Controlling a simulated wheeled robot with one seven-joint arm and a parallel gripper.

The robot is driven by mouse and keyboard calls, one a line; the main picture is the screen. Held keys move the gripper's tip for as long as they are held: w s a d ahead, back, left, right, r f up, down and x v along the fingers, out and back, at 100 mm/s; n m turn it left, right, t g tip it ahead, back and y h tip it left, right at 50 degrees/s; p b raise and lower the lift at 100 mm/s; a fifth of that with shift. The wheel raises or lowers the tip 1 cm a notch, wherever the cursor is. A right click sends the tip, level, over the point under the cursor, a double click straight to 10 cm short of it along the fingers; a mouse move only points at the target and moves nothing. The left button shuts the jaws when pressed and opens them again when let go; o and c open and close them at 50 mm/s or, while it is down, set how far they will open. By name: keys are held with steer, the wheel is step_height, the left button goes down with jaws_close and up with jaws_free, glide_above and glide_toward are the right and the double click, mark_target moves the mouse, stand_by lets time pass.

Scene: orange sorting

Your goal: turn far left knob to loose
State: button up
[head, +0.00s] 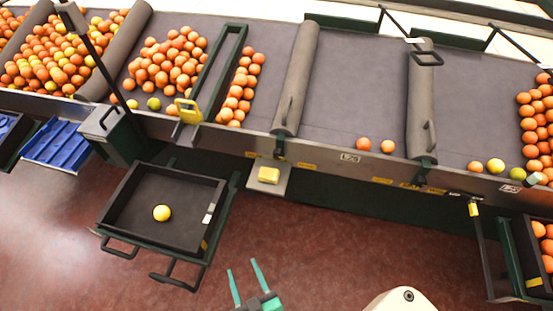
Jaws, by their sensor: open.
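My gripper (241,266) shows at the bottom of the head view, with two teal fingers apart and nothing between them. It is over the red floor, right of the dark tray and well short of the conveyor. I cannot clearly make out a knob or its setting. A yellow handle-like piece (187,111) sits on the conveyor's front edge at the left, at the near end of a green-framed divider (222,70).
The conveyor (360,90) carries groups of oranges, split by grey roller-like dividers (297,75). A dark tray (180,225) with one yellow fruit (161,213) stands left of my gripper. Blue crates (58,145) are at far left. Floor (340,235) at centre is clear.

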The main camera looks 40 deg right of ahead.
steer(key=w+d+f+m+h, duration=0.2)
steer(key=w+d, duration=0.4)
steer(key=m+g+h, duration=0.2)
steer(key=m+h, duration=0.4)
steer(key=h, duration=0.3)
glide_toward(278, 157)
steer(key=x, duration=0.9)
steer(key=shift+s, duration=0.1)
steer(key=c, duration=1)
steer(key=shift+c, duration=0.2)
